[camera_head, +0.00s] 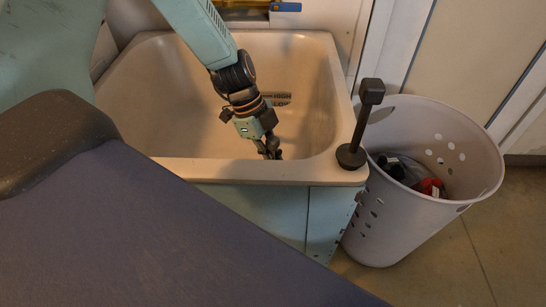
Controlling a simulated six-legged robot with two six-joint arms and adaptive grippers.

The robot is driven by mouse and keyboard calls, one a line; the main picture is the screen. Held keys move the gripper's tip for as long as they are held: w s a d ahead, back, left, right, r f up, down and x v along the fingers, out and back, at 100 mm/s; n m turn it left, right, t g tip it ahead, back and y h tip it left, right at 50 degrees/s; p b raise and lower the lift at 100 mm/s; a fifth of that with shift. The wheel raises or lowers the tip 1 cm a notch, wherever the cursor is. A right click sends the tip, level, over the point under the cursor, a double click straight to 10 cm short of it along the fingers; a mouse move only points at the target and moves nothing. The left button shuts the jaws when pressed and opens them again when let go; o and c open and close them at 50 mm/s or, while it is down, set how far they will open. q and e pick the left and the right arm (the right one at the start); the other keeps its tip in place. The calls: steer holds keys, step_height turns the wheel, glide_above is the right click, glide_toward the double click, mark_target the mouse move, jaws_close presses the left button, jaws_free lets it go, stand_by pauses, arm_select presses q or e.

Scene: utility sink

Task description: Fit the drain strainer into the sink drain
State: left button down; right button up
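The drain strainer (372,92) looks like a black piece with a round flat base, a tilted stem and a block-shaped knob. It stands on the front right corner of the beige sink (175,168). My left gripper (270,152) points down inside the basin, close behind the front rim and to the left of the strainer, apart from it. Its fingers are dark and small, so I cannot tell if they are open or shut. The drain opening is not visible. My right gripper is not in view.
A pale perforated basket (390,225) with dark and red items inside stands on the floor right of the sink. A dark slotted grille (277,99) sits on the sink's back wall. A blue and yellow object (285,6) lies behind the sink.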

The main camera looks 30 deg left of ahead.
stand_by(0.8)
arm_select(q)
steer(key=shift+f+b, duration=1.35)
steer(key=shift+b, duration=0.3)
steer(key=c, duration=1.4)
jaws_free()
steer(key=shift+o, duration=0.2)
steer(key=v, duration=1.2)
